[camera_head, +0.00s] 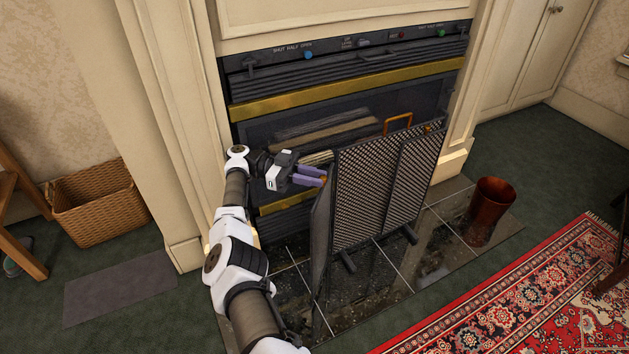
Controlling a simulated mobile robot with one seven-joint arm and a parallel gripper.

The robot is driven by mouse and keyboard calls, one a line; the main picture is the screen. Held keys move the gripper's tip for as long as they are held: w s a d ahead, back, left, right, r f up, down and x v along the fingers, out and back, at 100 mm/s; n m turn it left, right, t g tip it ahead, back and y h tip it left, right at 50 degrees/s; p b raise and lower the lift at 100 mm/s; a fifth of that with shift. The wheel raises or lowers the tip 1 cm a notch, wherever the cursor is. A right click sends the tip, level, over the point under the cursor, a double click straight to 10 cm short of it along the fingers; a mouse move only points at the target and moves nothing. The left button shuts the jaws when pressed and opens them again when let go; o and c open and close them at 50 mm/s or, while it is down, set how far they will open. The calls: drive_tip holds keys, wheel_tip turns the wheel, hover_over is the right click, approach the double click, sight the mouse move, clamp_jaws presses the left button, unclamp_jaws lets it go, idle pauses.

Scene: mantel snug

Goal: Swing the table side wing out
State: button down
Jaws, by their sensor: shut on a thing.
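A black mesh fire screen (362,195) stands upright on the hearth before the fireplace. Its left side wing (321,240) is a narrow dark panel, seen nearly edge-on and angled from the main panel's left edge. My gripper (318,179) reaches in from the left, its purple fingers at the upper edge of this wing. It is shut on the left wing, with a small orange bit showing at the fingertips. The exact grip is too small to make out. An orange handle (398,118) stands at the screen's top.
The fireplace (345,100) has brass bars and a labelled control strip. A dark red bucket (491,212) stands right of the screen. A red patterned rug (540,295) lies at lower right. A wicker basket (103,205) and wooden furniture legs (22,230) are at left. Tiled hearth (440,240) is partly clear.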

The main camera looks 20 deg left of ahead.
idle(0.3)
drive_tip(key=c, duration=1.3)
unclamp_jaws()
drive_tip(key=shift+r, duration=0.15)
wheel_tip(320, 180, up, 20)
drive_tip(key=p, duration=0.5)
